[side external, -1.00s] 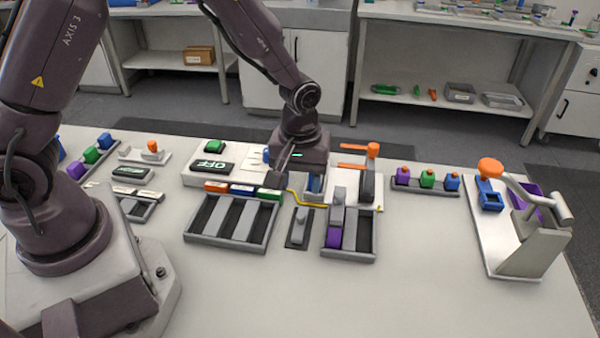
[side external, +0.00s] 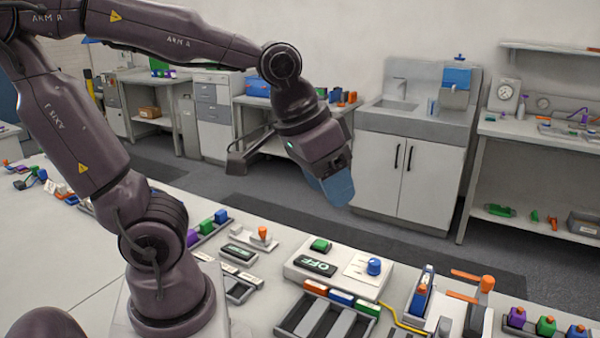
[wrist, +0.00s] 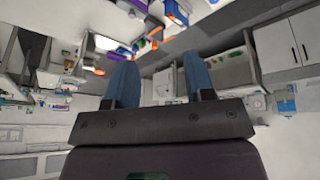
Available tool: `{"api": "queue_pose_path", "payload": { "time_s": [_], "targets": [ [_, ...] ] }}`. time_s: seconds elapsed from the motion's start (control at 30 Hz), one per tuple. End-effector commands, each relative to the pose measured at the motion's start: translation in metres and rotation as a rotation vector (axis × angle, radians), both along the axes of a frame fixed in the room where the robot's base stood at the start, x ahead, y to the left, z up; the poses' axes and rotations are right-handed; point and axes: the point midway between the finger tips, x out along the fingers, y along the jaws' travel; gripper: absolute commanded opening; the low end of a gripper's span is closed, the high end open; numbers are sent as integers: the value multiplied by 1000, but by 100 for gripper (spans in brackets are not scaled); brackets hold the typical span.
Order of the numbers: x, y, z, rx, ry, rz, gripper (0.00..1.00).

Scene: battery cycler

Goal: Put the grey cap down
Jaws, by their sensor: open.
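My gripper (side external: 335,190) is raised high above the far side of the bench, pointing down toward the right, with blue fingers. In the wrist view its two fingers (wrist: 160,82) stand apart with nothing between them. A grey knob-like piece (side external: 443,327) shows at the bottom edge of the side view, cut off by the frame; I cannot tell whether it is the grey cap. A blue cell-like part with an orange piece (side external: 422,292) sits upright in a pale holder, to the right of the white cycler box (side external: 312,278) with its OFF display.
A tray (side external: 325,322) with orange, blue and green labels lies in front of the cycler. A yellow cable (side external: 400,322) runs beside it. An orange-topped clamp (side external: 480,290) and a row of coloured caps (side external: 546,326) stand to the right. The air around my gripper is clear.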

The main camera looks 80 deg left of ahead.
Motion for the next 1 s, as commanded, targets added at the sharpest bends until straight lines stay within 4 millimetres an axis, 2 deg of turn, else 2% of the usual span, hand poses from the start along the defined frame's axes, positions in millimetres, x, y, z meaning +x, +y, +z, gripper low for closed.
{"api": "queue_pose_path", "payload": {
  "time_s": [0.1, 0.27, 1.0],
  "targets": [
    [-24, 4, 10, 45, -60, -69, 49],
    [-39, 6, 13, 79, -91, -118, 49],
    [-40, 7, 14, 83, -94, -123, 49]
  ]
}}
